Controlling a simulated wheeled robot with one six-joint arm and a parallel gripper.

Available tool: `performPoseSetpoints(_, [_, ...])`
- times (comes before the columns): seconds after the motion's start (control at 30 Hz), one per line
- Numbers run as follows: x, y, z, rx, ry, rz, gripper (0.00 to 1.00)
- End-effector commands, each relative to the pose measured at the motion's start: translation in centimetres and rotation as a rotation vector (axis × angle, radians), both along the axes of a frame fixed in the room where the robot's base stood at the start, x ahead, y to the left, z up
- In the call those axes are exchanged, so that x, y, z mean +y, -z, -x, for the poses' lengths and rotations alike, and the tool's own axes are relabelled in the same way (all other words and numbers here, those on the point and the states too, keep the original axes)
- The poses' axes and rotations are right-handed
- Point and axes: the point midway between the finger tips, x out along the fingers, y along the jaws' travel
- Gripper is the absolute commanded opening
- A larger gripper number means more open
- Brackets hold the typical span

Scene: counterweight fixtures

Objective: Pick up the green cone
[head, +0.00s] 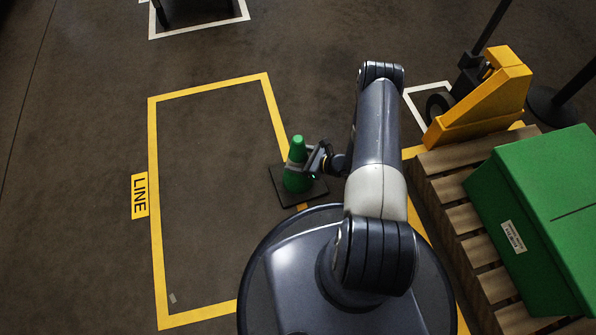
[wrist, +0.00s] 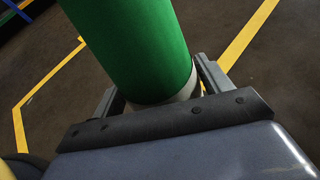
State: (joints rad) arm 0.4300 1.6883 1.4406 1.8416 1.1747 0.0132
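The green cone (head: 298,178) stands upright on a dark square base on the floor, with a pale band around it. My gripper (head: 303,162) reaches it from the right, and its fingers lie on either side of the cone's body. In the wrist view the cone (wrist: 137,45) fills the upper middle, its pale band low between the two fingers of my gripper (wrist: 160,85). The fingers sit very close to its sides; I cannot tell whether they press on it.
A yellow floor outline (head: 154,220) with a LINE label (head: 139,195) surrounds clear floor left of the cone. At right stand a wooden pallet (head: 463,217) bearing a green box (head: 540,190), and a yellow pallet jack (head: 495,95). A dark post base (head: 548,107) is at far right.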

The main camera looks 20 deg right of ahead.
Motion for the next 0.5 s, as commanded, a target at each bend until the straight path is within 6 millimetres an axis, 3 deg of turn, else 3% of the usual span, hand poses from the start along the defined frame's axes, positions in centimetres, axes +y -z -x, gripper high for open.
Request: performPoseSetpoints(0.5, [0.00, 0.01, 0.04, 0.000, 0.000, 0.000, 0.31])
